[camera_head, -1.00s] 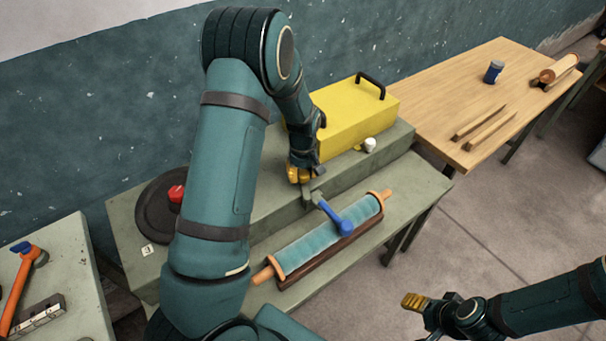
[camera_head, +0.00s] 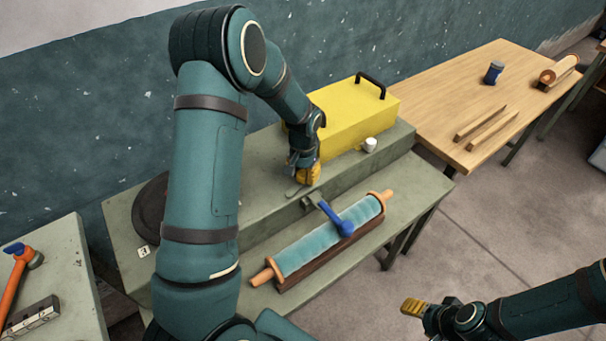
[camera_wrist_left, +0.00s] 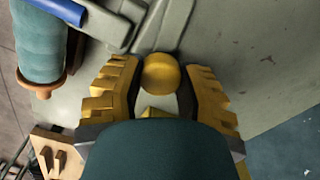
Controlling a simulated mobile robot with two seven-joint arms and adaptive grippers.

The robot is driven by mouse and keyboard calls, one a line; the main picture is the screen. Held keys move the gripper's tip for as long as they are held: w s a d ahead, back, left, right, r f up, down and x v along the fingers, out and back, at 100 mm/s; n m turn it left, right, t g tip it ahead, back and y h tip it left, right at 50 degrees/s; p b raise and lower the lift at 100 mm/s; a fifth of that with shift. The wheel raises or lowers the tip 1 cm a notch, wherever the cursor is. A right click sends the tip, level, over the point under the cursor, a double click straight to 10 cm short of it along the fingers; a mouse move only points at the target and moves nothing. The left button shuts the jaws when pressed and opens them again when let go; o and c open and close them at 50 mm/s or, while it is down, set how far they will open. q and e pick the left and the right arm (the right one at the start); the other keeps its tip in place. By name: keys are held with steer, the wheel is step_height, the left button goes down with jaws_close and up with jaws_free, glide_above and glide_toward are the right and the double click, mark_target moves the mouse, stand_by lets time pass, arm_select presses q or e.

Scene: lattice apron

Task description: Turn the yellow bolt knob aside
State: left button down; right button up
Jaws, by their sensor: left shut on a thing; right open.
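The yellow bolt knob (camera_wrist_left: 161,74) shows in the left wrist view as a round ball between the two yellow fingers of my left gripper (camera_wrist_left: 160,68). The gripper is shut on it. A smaller yellow piece (camera_wrist_left: 156,113) shows just below the ball, partly covered by my wrist. In the head view my left gripper (camera_head: 308,174) is low over the grey-green bench step, in front of the yellow box, and hides the knob. My right gripper (camera_head: 413,306) is open and empty, out over the floor at the lower right.
A blue-handled lever (camera_head: 338,219) on a grey bracket lies over a teal roller (camera_head: 322,239) in front of the gripper. The yellow box (camera_head: 354,113) stands behind it. A white knob (camera_head: 370,145) is to the right. A wooden table (camera_head: 450,90) adjoins the bench.

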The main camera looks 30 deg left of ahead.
mark_target(303, 173)
arm_select(q)
steer(key=shift+m, duration=0.9)
steer(key=c, duration=0.5)
jaws_free()
step_height(303, 173, up, 12)
stand_by(0.5)
